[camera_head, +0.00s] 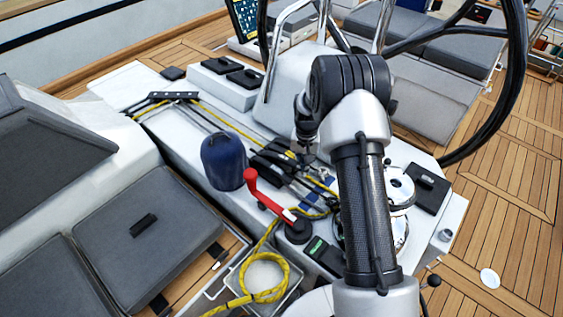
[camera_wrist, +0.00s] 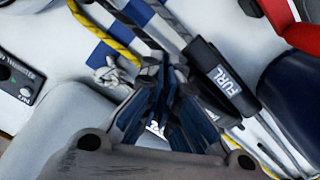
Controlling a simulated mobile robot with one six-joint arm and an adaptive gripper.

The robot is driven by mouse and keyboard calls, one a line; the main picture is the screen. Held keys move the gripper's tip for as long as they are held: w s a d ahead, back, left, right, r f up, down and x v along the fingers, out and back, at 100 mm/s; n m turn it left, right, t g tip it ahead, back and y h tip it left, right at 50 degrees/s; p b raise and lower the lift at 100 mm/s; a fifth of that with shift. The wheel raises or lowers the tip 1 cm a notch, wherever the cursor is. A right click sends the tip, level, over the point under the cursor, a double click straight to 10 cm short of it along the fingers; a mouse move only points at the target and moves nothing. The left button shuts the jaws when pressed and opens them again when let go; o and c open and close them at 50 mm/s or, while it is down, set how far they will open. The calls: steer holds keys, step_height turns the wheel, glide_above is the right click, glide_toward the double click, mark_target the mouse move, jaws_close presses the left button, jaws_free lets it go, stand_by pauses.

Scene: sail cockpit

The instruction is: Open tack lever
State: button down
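A bank of black clutch levers (camera_head: 272,162) sits on the white cockpit console, with ropes running through it. In the wrist view one black lever (camera_wrist: 228,88) is labelled FURL. Other dark lever parts lie beside it, but their labels are mostly hidden by my fingers, so I cannot tell which is the tack lever. My gripper (camera_wrist: 165,68) is over the levers to the left of the FURL lever, its fingertips close together. I cannot tell whether they hold a lever. In the head view the gripper is small and partly lost against the dark levers.
A red winch handle (camera_head: 266,196) and a blue-covered winch (camera_head: 222,162) stand close to the levers. A yellow rope (camera_head: 262,292) lies coiled in a bin. The steering wheel rim (camera_head: 520,70) curves at the right.

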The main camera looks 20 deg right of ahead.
steer(key=shift+w+a+r+p, duration=0.15)
steer(key=shift+w+r+p, duration=0.05)
steer(key=shift+r, duration=0.25)
steer(key=shift+w+a+r+p, duration=0.15)
steer(key=shift+w+r, duration=0.05)
steer(key=shift+r, duration=0.2)
steer(key=shift+w+a+r+p, duration=0.15)
steer(key=shift+r+p, duration=0.1)
steer(key=shift+r, duration=0.1)
steer(key=shift+w+a+r+p, duration=0.15)
steer(key=shift+r+p, duration=0.05)
steer(key=shift+r, duration=0.15)
steer(key=shift+w+a+r+p, duration=0.2)
steer(key=shift+w+a+r, duration=0.05)
steer(key=shift+r, duration=0.15)
steer(key=shift+w+a+r+p, duration=0.2)
steer(key=shift+w+r, duration=0.05)
steer(key=shift+r, duration=0.15)
